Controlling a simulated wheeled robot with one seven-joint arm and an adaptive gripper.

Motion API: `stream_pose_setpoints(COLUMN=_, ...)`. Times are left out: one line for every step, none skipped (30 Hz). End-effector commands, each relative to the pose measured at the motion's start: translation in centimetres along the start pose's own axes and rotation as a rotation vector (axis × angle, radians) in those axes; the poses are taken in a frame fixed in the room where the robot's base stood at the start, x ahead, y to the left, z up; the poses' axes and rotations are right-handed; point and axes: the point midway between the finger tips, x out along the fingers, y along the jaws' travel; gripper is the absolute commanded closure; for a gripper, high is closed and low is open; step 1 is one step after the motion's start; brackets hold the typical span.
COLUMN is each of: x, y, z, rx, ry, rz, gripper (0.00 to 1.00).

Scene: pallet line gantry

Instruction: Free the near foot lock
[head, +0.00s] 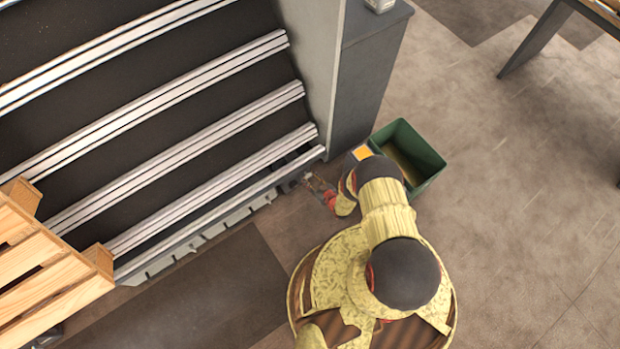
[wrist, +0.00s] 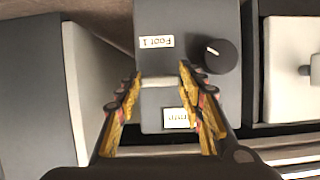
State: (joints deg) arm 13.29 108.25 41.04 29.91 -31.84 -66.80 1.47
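The grey lock box (wrist: 160,50) fills the middle of the wrist view. It has an upside-down label reading "Foot 1" (wrist: 156,41), a black round knob (wrist: 213,57) with a white pointer line, and a second label (wrist: 177,117) partly hidden by a finger. A pale bar (wrist: 162,81) lies across the box between my fingertips. My gripper (wrist: 161,74) has its fingers apart, one at each end of the bar; I cannot tell whether they touch it. In the head view my gripper (head: 318,188) is low at the rack's near end, and the box is hard to make out.
A green bin (head: 428,178) stands on the floor just right of my arm. A grey cabinet (head: 365,75) rises behind. Pale rails (head: 190,150) and a wooden pallet (head: 45,280) are on the left.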

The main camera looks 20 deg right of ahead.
Motion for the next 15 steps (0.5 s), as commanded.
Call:
stream_pose_setpoints(x=-0.06, y=-0.06, z=0.09, rx=0.0, ry=-0.001, rz=0.0, gripper=0.58)
stream_pose_setpoints(x=-0.05, y=-0.06, z=0.08, rx=0.0, ry=-0.001, rz=0.0, gripper=0.56)
stream_pose_setpoints(x=-0.04, y=-0.05, z=0.07, rx=0.0, ry=-0.001, rz=0.0, gripper=0.54)
stream_pose_setpoints(x=-0.03, y=-0.04, z=0.06, rx=0.0, ry=-0.001, rz=0.0, gripper=0.52)
stream_pose_setpoints(x=-0.03, y=-0.03, z=0.04, rx=0.0, ry=-0.001, rz=0.0, gripper=0.51)
stream_pose_setpoints(x=-0.02, y=-0.02, z=0.03, rx=-0.001, ry=0.0, rz=0.0, gripper=0.48)
stream_pose_setpoints(x=-0.01, y=-0.01, z=0.02, rx=-0.001, ry=0.0, rz=0.0, gripper=0.47)
stream_pose_setpoints(x=-0.01, y=-0.01, z=0.02, rx=-0.001, ry=0.0, rz=0.0, gripper=0.45)
stream_pose_setpoints(x=0.0, y=-0.01, z=0.01, rx=-0.001, ry=0.0, rz=0.0, gripper=0.44)
stream_pose_setpoints(x=0.0, y=0.0, z=0.0, rx=-0.001, ry=0.0, rz=0.0, gripper=0.44)
stream_pose_setpoints(x=0.0, y=0.0, z=0.0, rx=-0.001, ry=0.0, rz=0.0, gripper=0.44)
stream_pose_setpoints(x=0.01, y=0.01, z=-0.01, rx=-0.001, ry=0.0, rz=0.0, gripper=0.44)
stream_pose_setpoints(x=0.01, y=0.01, z=-0.01, rx=-0.001, ry=0.0, rz=0.0, gripper=0.44)
stream_pose_setpoints(x=0.01, y=0.01, z=-0.02, rx=-0.001, ry=0.0, rz=0.0, gripper=0.44)
stream_pose_setpoints(x=0.02, y=0.01, z=-0.02, rx=-0.001, ry=0.001, rz=0.0, gripper=0.44)
